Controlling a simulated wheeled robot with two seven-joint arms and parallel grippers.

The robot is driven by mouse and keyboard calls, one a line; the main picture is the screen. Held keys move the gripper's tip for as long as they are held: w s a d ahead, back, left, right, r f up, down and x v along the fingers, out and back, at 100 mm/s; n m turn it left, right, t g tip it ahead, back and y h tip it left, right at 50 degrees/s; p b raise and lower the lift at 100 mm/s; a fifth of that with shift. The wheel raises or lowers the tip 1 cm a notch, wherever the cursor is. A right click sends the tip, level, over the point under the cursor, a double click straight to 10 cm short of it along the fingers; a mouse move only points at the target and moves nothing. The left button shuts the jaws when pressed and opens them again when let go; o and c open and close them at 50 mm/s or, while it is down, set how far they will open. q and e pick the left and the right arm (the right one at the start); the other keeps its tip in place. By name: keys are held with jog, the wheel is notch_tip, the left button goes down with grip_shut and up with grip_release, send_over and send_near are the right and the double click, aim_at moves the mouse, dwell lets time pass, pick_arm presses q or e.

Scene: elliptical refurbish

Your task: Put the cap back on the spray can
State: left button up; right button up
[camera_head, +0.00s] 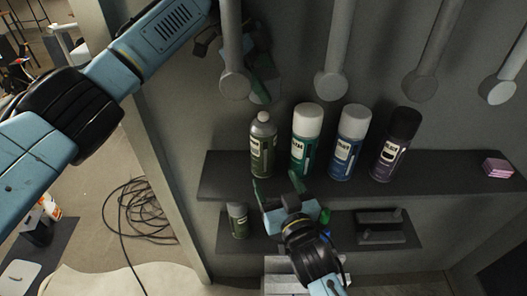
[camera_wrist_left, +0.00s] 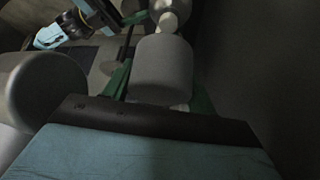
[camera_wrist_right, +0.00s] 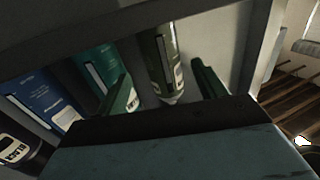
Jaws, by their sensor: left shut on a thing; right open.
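The olive spray can (camera_head: 262,150) stands uncapped at the left end of the upper shelf, its pale nozzle showing. It also shows in the right wrist view (camera_wrist_right: 160,60). My left gripper (camera_head: 260,82) is above it, partly behind a hanging peg. In the left wrist view it is shut on a grey cap (camera_wrist_left: 162,70), with a pale nozzle beyond. The cap is apart from the can in the head view. My right gripper (camera_head: 280,186) is open and empty at the shelf's front edge. In its wrist view the fingers lie either side of the can without visible contact.
Capped teal (camera_head: 306,140), blue (camera_head: 349,145) and black (camera_head: 396,146) cans stand right of the olive can on the upper shelf (camera_head: 455,168). Thick pegs (camera_head: 335,60) hang above. A lower shelf holds a small can (camera_head: 238,220). A pink block (camera_head: 497,167) lies far right.

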aim_at(265, 114)
jog(key=x, duration=1)
jog(key=shift+w+a, duration=0.1)
jog(key=shift+w, duration=0.1)
jog(key=c, duration=1.1)
pick_arm(q)
jog(key=shift+a+f, duration=0.1)
jog(key=shift+f, duration=2.45)
pick_arm(e)
jog(key=shift+c, duration=0.2)
